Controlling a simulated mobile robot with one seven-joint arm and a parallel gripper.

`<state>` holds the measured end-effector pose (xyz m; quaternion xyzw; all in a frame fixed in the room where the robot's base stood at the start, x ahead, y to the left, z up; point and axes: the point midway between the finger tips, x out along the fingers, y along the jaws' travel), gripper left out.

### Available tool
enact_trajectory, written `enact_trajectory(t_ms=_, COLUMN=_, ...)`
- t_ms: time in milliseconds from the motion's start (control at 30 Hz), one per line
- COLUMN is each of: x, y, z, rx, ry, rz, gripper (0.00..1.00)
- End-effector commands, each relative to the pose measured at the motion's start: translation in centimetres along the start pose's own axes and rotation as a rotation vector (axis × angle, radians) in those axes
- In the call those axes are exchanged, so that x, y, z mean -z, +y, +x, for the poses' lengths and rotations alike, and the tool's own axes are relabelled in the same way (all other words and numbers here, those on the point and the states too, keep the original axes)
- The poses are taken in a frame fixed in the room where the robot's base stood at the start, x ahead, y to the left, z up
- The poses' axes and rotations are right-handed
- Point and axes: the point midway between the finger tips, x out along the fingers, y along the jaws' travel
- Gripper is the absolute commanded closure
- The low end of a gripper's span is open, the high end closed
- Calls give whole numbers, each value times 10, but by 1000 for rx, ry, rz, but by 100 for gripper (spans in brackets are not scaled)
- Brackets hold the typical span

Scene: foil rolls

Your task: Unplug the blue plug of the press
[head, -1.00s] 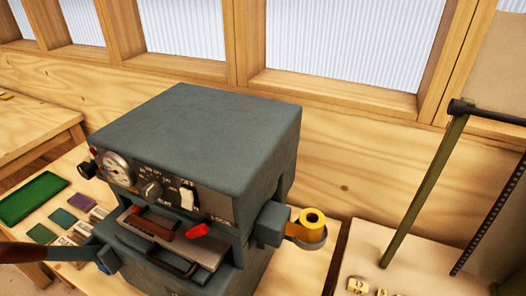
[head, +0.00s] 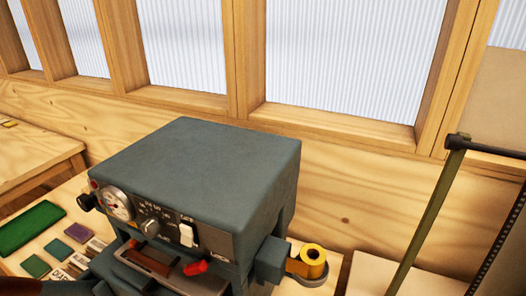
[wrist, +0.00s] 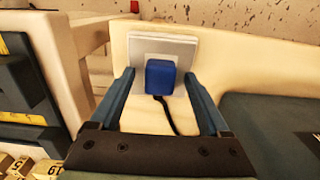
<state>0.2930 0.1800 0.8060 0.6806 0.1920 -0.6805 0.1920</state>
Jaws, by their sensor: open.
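The blue plug (wrist: 161,77) sits in a pale square wall socket (wrist: 178,48) in the wrist view. A black cord (wrist: 167,116) hangs down from it. My gripper (wrist: 158,78) is open, with one finger on each side of the plug in the picture. I cannot tell how far the fingertips are from the plug in depth. The grey press (head: 190,180) stands on the bench in the head view, with a dial, knobs and a red handle on its front. Neither the plug nor my gripper shows in the head view.
A yellow foil roll (head: 313,262) sits on a holder at the press's right side. A dark metal frame (head: 435,210) stands at the right. A dark surface (wrist: 275,130) is right of the gripper in the wrist view.

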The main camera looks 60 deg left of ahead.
Motion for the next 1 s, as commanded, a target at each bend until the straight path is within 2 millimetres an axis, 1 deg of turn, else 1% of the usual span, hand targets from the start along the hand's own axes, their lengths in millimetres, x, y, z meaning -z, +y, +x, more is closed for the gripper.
enact_trajectory(t_ms=433, x=0, y=0, z=0, rx=0, ry=0, rz=0, gripper=20)
enact_trajectory(t_ms=467, x=0, y=0, z=0, rx=0, ry=0, rz=0, gripper=22)
enact_trajectory(t_ms=500, x=0, y=0, z=0, rx=0, ry=0, rz=0, gripper=29)
enact_trajectory(t_ms=567, x=0, y=0, z=0, rx=0, ry=0, rz=0, gripper=40)
enact_trajectory(t_ms=600, x=0, y=0, z=0, rx=0, ry=0, rz=0, gripper=47)
enact_trajectory(t_ms=900, x=0, y=0, z=0, rx=0, ry=0, rz=0, gripper=100)
enact_trajectory(t_ms=1000, x=0, y=0, z=0, rx=0, ry=0, rz=0, gripper=100)
